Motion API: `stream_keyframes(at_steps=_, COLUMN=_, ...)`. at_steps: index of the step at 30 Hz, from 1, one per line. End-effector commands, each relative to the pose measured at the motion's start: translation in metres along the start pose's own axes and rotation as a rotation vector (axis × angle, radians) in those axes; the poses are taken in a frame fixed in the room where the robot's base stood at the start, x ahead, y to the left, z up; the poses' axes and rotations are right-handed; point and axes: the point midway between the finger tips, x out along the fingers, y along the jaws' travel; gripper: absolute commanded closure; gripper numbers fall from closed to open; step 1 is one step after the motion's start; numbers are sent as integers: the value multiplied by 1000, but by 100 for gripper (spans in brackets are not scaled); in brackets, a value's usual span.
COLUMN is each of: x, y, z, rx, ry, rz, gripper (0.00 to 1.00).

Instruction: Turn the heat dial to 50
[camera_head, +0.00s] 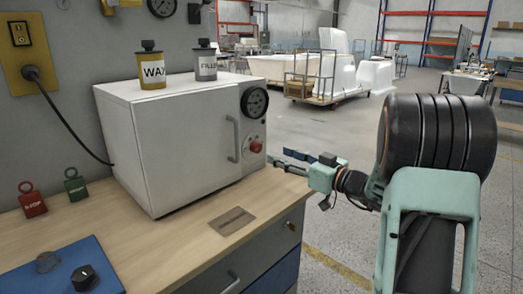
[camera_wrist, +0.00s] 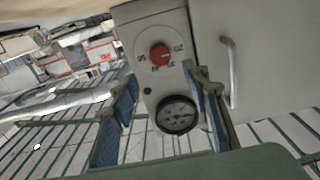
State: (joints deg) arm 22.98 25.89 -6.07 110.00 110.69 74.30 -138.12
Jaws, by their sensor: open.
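A red dial (camera_head: 256,147) sits on the front control panel of a white oven-like cabinet (camera_head: 165,150), below a round black gauge (camera_head: 255,102). In the wrist view the picture is turned over, so the red dial (camera_wrist: 160,53) appears above the gauge (camera_wrist: 177,114). Small numbers ring the dial, too blurred to read surely; its exact setting is unclear. My gripper (camera_head: 277,157) is open and empty, just right of the panel near dial height. In the wrist view its blue-padded fingers (camera_wrist: 163,80) stand apart, with dial and gauge showing between and beyond them, apparently untouched.
A vertical door handle (camera_head: 233,139) stands left of the panel; it also shows in the wrist view (camera_wrist: 230,72). WAX (camera_head: 152,66) and FILLER (camera_head: 205,62) cans stand on top.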

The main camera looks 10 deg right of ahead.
Motion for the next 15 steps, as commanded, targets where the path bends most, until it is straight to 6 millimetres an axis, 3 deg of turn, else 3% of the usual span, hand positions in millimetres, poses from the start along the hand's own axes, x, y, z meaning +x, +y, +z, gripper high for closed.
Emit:
stream_keyframes(at_steps=9, x=61, y=-2, z=0, rx=1, ry=0, rz=-4, gripper=57)
stream_keyframes(at_steps=15, x=80, y=-1, z=0, rx=0, ry=-2, rz=-2, gripper=57)
